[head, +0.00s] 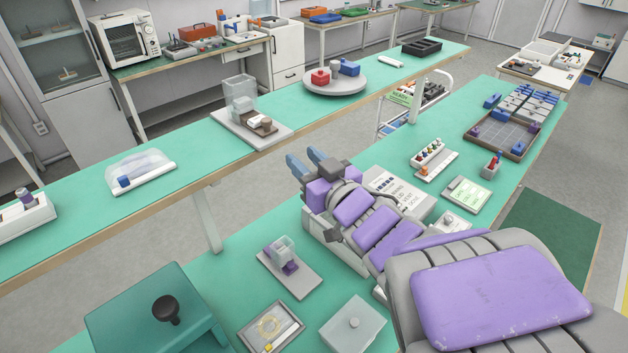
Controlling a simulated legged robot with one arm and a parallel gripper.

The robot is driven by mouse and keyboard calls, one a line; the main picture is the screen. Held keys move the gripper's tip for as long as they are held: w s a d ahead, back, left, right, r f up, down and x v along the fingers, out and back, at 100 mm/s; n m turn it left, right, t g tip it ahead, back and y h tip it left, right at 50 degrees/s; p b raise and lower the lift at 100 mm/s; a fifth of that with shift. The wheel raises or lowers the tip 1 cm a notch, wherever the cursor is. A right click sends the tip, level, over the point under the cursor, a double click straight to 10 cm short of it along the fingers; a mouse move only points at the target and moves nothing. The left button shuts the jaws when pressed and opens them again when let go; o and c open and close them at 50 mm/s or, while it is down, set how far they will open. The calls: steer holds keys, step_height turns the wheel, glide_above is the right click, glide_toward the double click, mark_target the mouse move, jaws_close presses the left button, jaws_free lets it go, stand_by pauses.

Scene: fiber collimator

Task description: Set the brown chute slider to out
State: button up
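The brown chute slider (269,128) is a small brown piece on a pale base plate (236,129) on the far green bench. A clear hopper box (239,92) stands behind it on the same plate, and a white block (256,120) sits at the brown piece. The exact slider setting is too small to tell. My gripper (307,163) has two blue fingers with a gap between them. It looks open and empty. In the picture it is below and right of the chute, apart from it, over the near bench side.
A similar chute with purple parts (290,267) stands on the near bench. On the far bench, a round turntable (336,84) with red and blue pieces is right of the brown chute, and a clear cover (140,171) is left. A floor gap separates the benches.

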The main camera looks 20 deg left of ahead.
steer(key=shift+b+v, duration=1)
steer(key=shift+v, duration=0.35)
steer(key=shift+w, duration=0.1)
